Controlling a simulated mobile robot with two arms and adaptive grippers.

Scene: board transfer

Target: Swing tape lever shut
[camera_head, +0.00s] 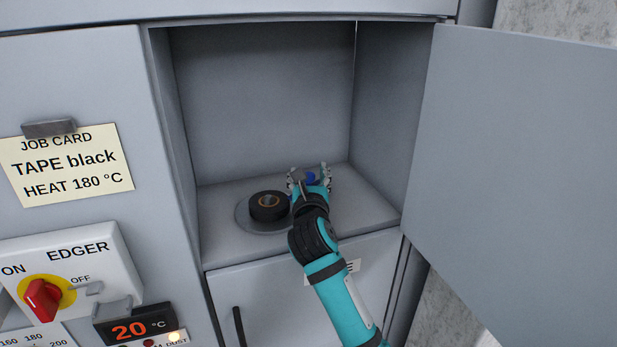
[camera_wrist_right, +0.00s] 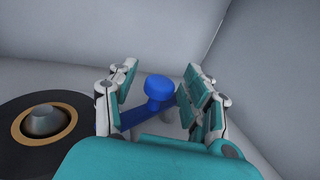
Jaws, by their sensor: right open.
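The blue tape lever (camera_wrist_right: 158,92) has a round knob and an arm that runs down to the left in the right wrist view. In the head view only a bit of its blue knob (camera_head: 310,177) shows between my fingers. My right gripper (camera_head: 309,172) is open inside the cabinet, with one finger on each side of the knob; it also shows in the right wrist view (camera_wrist_right: 156,88). I cannot tell whether a finger touches the knob. The black tape roll (camera_head: 268,206) lies on a round plate left of the gripper. My left gripper is out of view.
The cabinet compartment (camera_head: 265,90) has close side walls and a back wall. Its grey door (camera_head: 520,150) stands open at the right. An edger switch panel (camera_head: 75,275), a temperature display (camera_head: 132,326) and a job card (camera_head: 68,165) are at the left.

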